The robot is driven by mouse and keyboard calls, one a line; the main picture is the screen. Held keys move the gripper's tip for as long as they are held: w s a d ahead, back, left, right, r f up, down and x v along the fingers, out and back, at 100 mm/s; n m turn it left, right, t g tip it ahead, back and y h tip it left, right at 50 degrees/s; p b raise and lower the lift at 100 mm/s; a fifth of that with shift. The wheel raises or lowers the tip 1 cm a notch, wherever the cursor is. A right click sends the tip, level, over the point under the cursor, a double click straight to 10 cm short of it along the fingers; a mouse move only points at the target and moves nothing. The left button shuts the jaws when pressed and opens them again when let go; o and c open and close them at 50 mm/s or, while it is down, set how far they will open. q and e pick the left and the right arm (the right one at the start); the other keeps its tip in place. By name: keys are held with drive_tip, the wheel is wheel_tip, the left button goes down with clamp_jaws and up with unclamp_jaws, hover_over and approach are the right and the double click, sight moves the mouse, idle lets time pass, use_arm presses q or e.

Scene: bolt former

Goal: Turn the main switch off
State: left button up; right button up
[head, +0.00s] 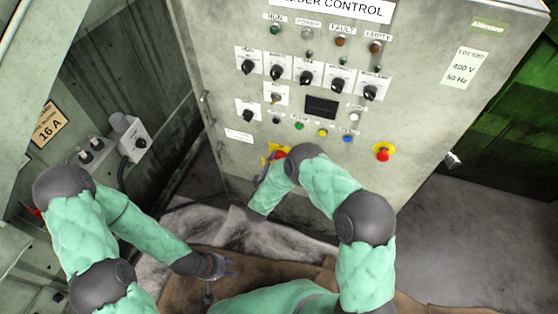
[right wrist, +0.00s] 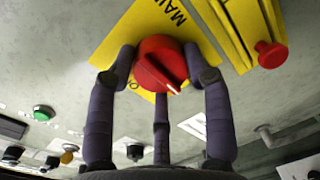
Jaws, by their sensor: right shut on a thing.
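The main switch is a red rotary knob on a yellow plate; the knob (right wrist: 163,64) shows clearly in the right wrist view, with a white pointer line slanting to the lower right. In the head view a sliver of the switch (head: 281,154) shows low on the grey cabinet, mostly hidden by my right arm. My right gripper (right wrist: 165,75) is shut on the knob, with a finger on either side and a third below it. Part of the plate lettering is covered. My left gripper (head: 220,268) is low and away from the cabinet, its fingers apart and empty.
The cabinet front (head: 420,110) carries rotary selectors, lamps and push buttons above the switch. A red mushroom button (head: 384,152) on yellow sits to the right. A grey socket box (head: 130,138) is on the left wall. Crumpled sheeting (head: 215,225) lies on the floor.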

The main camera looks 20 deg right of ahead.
drive_tip(key=shift+w+a+r+n, duration=0.1)
drive_tip(key=shift+w+r+n, duration=0.15)
drive_tip(key=shift+r+n, duration=0.05)
drive_tip(key=o, duration=1.2)
drive_tip(key=shift+a+f, duration=0.1)
drive_tip(key=shift+f, duration=0.05)
drive_tip(key=shift+c, duration=0.2)
drive_tip(key=shift+s+f, duration=0.1)
drive_tip(key=shift+s, duration=0.05)
drive_tip(key=v, duration=1.1)
drive_tip(key=shift+s+a, duration=0.2)
drive_tip(key=shift+s, duration=0.15)
